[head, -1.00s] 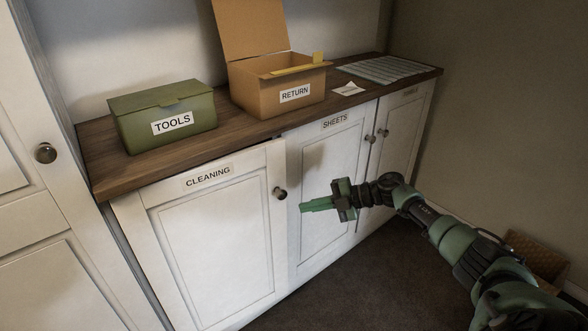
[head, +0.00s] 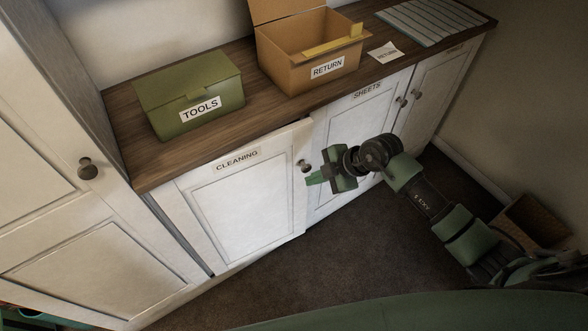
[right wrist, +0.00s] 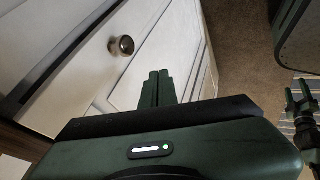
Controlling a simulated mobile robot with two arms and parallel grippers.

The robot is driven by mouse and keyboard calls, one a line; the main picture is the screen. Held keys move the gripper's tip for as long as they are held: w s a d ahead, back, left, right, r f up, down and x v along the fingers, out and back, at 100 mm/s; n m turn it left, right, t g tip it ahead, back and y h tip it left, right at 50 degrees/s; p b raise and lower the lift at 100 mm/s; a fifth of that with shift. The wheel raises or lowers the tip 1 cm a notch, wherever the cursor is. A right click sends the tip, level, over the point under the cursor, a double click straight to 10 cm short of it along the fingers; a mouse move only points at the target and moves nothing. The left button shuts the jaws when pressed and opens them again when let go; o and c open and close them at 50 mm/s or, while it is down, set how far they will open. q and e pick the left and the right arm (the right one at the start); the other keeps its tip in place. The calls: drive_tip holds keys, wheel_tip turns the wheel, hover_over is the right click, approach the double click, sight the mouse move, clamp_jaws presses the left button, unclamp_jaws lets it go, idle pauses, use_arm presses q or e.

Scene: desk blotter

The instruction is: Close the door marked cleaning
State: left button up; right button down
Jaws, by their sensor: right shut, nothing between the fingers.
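The white door marked CLEANING (head: 245,215) is the left front panel of the low cabinet. It looks slightly ajar, with its right edge standing a little proud of the cabinet front. Its round dark knob (head: 305,167) is near the upper right edge. My right gripper (head: 314,180) is shut and empty, right by the door's right edge just below the knob; I cannot tell whether it touches. In the right wrist view, the shut fingers (right wrist: 156,88) point forward and a knob (right wrist: 121,45) shows to their upper left.
The SHEETS door (head: 350,150) is to the right. A green TOOLS box (head: 190,95), an open RETURN carton (head: 285,75) and papers are on the wooden top (head: 150,165). A tall white cabinet (head: 50,200) stands left. The carpet (head: 340,270) in front is clear; a wicker basket (head: 545,222) is at right.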

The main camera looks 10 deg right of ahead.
sight(282, 179)
drive_tip(key=w+a+f, duration=0.1)
drive_tip(key=w+f, duration=0.1)
drive_tip(key=w+a+f, duration=0.3)
drive_tip(key=w+f, duration=0.1)
drive_tip(key=shift+w+a+f+b, duration=0.15)
drive_tip(key=shift+w+a+b, duration=0.15)
drive_tip(key=shift+w+a, duration=0.1)
use_arm(q)
drive_tip(key=shift+f, duration=0.35)
drive_tip(key=shift+f, duration=0.1)
use_arm(e)
drive_tip(key=shift+d, duration=0.1)
